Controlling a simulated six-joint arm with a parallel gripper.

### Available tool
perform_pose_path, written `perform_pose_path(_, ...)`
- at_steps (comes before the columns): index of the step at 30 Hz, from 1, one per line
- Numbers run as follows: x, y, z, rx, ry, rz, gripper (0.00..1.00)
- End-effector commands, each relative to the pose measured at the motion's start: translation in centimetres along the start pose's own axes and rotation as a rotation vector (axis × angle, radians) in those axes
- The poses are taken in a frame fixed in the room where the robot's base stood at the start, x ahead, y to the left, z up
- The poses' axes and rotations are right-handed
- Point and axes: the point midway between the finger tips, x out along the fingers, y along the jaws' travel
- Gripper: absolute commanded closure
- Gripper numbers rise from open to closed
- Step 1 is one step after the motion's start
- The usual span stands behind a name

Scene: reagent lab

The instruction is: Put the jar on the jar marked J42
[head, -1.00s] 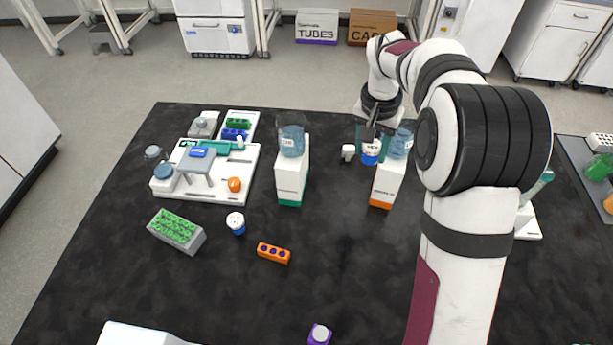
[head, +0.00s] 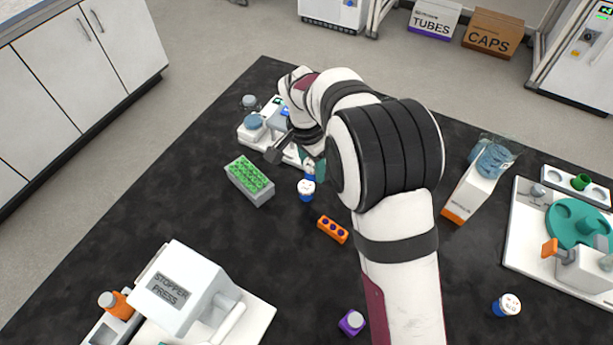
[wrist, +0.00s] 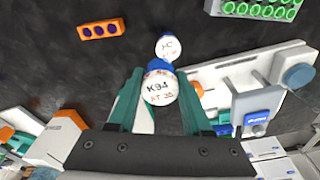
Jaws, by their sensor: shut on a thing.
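My gripper (wrist: 158,82) has its teal fingers shut on a jar (wrist: 158,88) with a white top reading K94 and a blue body. The held jar also shows in the head view (head: 310,175), partly hidden by my gripper (head: 314,168). A second white-topped jar with a blue body (head: 306,190) stands on the dark table, close in front of the held jar. In the wrist view this jar (wrist: 168,46) appears just beyond the held one; its mark is only partly readable, starting with what looks like J. Contact between the two cannot be told.
A green rack (head: 249,180) and an orange block (head: 332,229) are nearby. A white workstation (wrist: 280,77) lies beside the jars. A stopper press (head: 180,287), a purple-sided item (head: 351,322), another jar (head: 507,304) and a tall dispenser (head: 468,193) stand farther off.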

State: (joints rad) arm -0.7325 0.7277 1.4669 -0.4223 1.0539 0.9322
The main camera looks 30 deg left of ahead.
Motion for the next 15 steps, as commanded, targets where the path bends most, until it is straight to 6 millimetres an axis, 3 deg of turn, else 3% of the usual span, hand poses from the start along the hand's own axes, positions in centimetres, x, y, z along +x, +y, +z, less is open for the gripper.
perform_pose_path(3,1.0,-1.1,0.8,0.0,0.0,0.001,1.0)
perform_pose_path(9,4.5,-1.2,1.3,0.0,0.0,0.001,1.0)
perform_pose_path(15,4.8,-1.2,1.3,0.001,0.001,-0.001,1.0)
